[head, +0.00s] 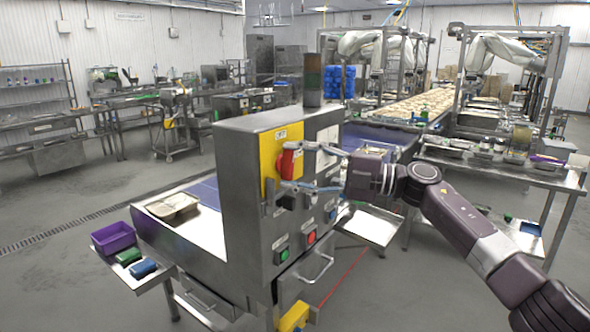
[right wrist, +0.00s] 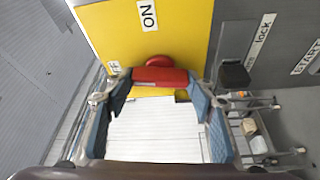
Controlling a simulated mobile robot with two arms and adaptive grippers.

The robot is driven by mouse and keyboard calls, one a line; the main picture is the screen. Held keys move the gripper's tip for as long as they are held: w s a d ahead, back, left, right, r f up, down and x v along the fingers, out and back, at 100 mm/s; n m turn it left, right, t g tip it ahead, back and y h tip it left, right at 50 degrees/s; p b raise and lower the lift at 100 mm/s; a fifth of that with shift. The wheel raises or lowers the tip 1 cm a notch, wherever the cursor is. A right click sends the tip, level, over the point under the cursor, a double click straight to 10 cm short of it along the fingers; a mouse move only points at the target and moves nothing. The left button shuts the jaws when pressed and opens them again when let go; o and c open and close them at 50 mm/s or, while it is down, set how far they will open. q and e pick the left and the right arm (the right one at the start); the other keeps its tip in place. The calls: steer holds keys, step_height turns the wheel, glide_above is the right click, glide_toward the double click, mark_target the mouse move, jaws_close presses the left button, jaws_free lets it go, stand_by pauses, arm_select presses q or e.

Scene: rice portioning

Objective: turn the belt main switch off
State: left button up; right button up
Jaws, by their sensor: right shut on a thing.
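The belt main switch is a red handle (head: 287,163) on a yellow plate (head: 267,152) on the front of the grey control cabinet (head: 247,200). My right gripper (head: 284,167) reaches in from the right, its fingers above and below the handle. In the right wrist view the red handle (right wrist: 160,76) sits between the fingertips of my right gripper (right wrist: 159,84), which is shut on it. The ON label (right wrist: 148,15) shows on the yellow plate above the handle, and a smaller, partly covered label (right wrist: 113,68) shows at its left. My left gripper is out of view.
Below the switch are a green button (head: 282,254) and a red button (head: 311,237). A purple bin (head: 113,238) stands on a side shelf at the left. A food tray (head: 172,207) lies on the belt behind the cabinet.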

steer(key=shift+n+h, duration=0.4)
steer(key=shift+n, duration=0.5)
steer(key=shift+g, duration=0.3)
steer(key=o, duration=1.2)
steer(key=shift+c, duration=0.2)
steer(key=v, duration=1.2)
steer(key=shift+f, duration=0.1)
